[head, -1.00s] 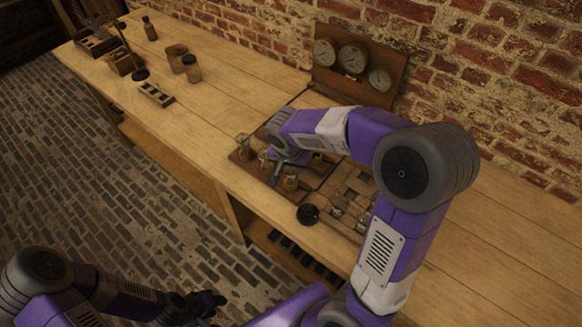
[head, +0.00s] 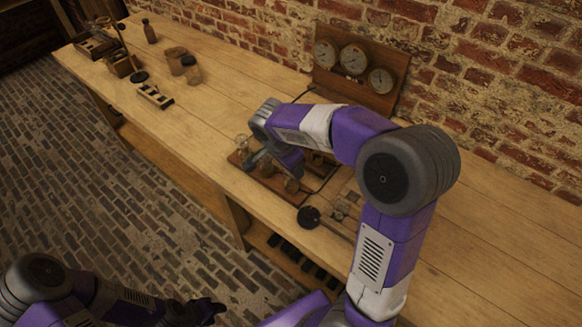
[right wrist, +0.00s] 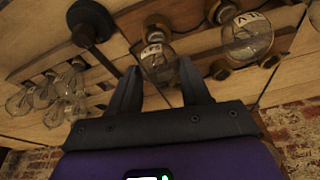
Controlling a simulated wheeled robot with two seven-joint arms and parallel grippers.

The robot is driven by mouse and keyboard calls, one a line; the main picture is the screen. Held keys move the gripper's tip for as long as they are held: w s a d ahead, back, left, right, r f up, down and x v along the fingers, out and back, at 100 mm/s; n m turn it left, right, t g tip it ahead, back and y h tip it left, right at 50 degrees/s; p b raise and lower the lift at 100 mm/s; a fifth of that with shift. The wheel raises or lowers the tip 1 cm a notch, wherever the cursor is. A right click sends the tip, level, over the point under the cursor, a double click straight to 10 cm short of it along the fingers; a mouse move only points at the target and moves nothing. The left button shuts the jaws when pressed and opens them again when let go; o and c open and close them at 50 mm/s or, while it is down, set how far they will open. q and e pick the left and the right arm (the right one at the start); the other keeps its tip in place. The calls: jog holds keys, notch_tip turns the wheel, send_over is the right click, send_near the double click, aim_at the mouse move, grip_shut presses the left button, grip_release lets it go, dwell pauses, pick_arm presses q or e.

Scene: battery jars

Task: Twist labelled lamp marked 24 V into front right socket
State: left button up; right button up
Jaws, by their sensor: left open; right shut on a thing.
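My right gripper (right wrist: 158,68) is shut on a clear glass lamp (right wrist: 158,62) with a white label, between its fingers in the right wrist view. The label is too small to read surely. The lamp's base is close to a round brass-and-wood socket (right wrist: 157,26); I cannot tell whether it is seated. A second labelled lamp (right wrist: 248,38) is to its right. In the head view, my right arm hides much of the wooden lamp board (head: 241,160), and a glass lamp (head: 242,142) shows at its left. My left gripper (head: 208,311) is open and empty at bottom left, away from the bench.
Several clear lamps (right wrist: 65,88) stand in a wooden holder beside the board. A black disc with a rod (head: 308,216) lies near the bench's front edge. A three-dial panel (head: 352,62) stands at the wall. Jars and wooden racks (head: 154,95) are at far left.

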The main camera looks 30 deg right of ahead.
jog(key=shift+f+m, duration=0.1)
jog(key=shift+m, duration=0.3)
jog(key=o, duration=1.3)
jog(key=shift+c, duration=0.2)
jog(key=shift+p+v, duration=1.25)
jog(key=shift+v, duration=2.65)
